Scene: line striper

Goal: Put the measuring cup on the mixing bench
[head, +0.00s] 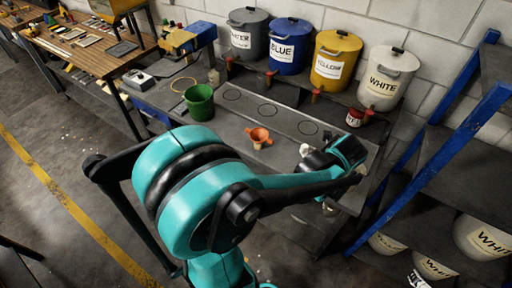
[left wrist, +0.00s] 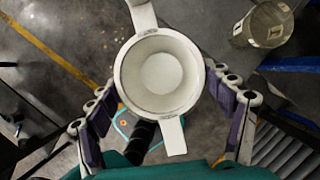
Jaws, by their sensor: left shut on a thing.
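In the left wrist view a pale, round, open cup (left wrist: 160,75), which I take for the measuring cup, shows its mouth to the camera, with a flat strip sticking out on two opposite sides. My left gripper (left wrist: 164,88) has its fingers on either side of it and is shut on it. In the head view my left gripper (head: 338,166) is over the front right part of the grey mixing bench (head: 230,125). The cup is mostly hidden there behind the gripper; I cannot tell whether it touches the bench. My right gripper is in neither view.
A green bucket (head: 199,102), an orange funnel (head: 260,137) and a small labelled can (head: 355,117) stand on the bench. Blue (head: 287,48), yellow (head: 335,62) and white (head: 387,82) labelled tanks line the back. A blue rack frame (head: 440,165) stands right.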

